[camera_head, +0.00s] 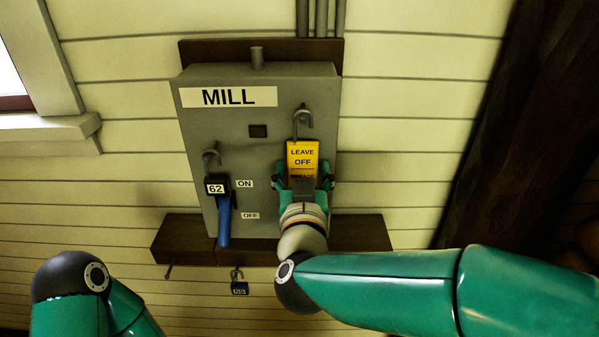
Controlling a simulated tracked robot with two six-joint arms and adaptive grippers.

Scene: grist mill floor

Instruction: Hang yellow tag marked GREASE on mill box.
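The grey mill box (270,215) is on the wall, with a white MILL label (228,97). A yellow tag (303,160) is upright on the right part of its front, just under a grey hook (302,118). It reads LEAVE OFF; a third line below is partly covered and hard to read. The tag's top meets the hook's lower end; I cannot tell whether it is threaded on. My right gripper (304,173) points up at the tag, its fingers spread on either side of the tag's lower part. My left gripper is out of view; only my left arm shows at lower left.
A black lock marked 62 (216,187) hangs at the left hasp, by the blue lever (224,222), which points down. ON and OFF labels are beside it. A brown shelf board (180,238) runs below; a blue padlock (239,288) hangs under it. A dark beam (510,120) stands right.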

